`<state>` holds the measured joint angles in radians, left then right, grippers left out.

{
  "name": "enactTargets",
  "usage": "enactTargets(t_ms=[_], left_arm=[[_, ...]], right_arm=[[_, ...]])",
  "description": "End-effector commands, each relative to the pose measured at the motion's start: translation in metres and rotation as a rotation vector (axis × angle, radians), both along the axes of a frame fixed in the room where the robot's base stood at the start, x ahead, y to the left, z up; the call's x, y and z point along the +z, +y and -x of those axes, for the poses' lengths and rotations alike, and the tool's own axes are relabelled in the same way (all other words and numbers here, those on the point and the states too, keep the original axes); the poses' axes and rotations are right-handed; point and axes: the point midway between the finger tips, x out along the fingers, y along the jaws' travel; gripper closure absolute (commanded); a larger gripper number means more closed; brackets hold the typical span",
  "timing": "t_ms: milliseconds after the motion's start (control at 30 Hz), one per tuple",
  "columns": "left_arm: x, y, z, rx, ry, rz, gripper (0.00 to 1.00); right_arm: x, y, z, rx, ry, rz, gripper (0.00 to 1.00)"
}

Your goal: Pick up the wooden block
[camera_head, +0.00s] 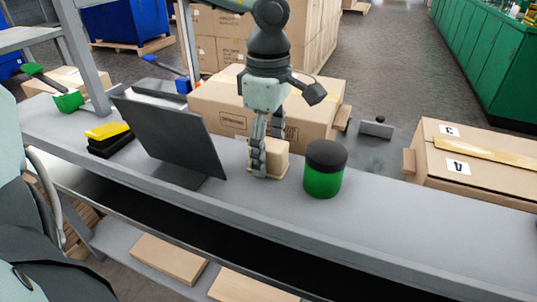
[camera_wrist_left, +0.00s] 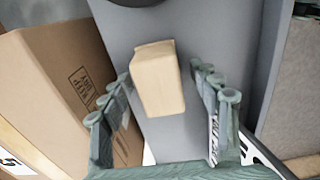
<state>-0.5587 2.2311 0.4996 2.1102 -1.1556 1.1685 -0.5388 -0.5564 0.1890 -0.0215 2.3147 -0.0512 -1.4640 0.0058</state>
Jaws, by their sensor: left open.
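The wooden block (camera_head: 276,160) is pale and stands on the grey workbench in the head view, beside the green jar. My left gripper (camera_head: 266,154) points down at it, with one finger in front of the block and covering part of it. In the left wrist view the block (camera_wrist_left: 160,84) lies between the two spread fingers of the left gripper (camera_wrist_left: 166,82). Gaps show on both sides there, so the gripper is open and holds nothing. My right gripper is in neither view.
A green jar with a black lid (camera_head: 323,169) stands close right of the block. A dark upright panel (camera_head: 170,138) stands to the left, with yellow and black items (camera_head: 108,138) beyond. A cardboard box (camera_head: 222,110) is behind the bench. The bench's right part (camera_head: 430,205) is clear.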

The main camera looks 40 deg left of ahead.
Motion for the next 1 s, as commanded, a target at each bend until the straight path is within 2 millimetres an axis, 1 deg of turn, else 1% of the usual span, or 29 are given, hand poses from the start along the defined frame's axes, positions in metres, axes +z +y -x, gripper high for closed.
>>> enactTargets(t_ms=[67,167,533,733,800,867,967,1000], left_arm=[[0.0,0.0,0.0,0.0,0.0,0.0,0.38],[0.0,0.0,0.0,0.001,0.0,0.0,0.49],[0.0,0.0,0.0,0.001,0.001,0.001,0.95],[0.001,0.0,0.0,0.001,0.0,0.001,0.95],[0.005,0.0,0.0,0.001,-0.001,0.001,0.95],[0.011,0.0,-0.001,0.002,-0.002,0.001,0.95],[0.028,0.0,-0.001,0.002,-0.004,0.0,0.95],[0.037,0.0,-0.002,0.001,-0.006,0.001,0.95]], right_arm=[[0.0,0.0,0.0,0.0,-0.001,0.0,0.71],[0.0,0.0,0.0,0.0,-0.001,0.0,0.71],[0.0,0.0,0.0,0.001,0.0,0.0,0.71],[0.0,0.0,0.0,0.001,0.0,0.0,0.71],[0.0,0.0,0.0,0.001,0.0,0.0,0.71],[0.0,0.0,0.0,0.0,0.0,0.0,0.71],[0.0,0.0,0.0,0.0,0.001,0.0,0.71],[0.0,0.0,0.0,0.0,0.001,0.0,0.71]])
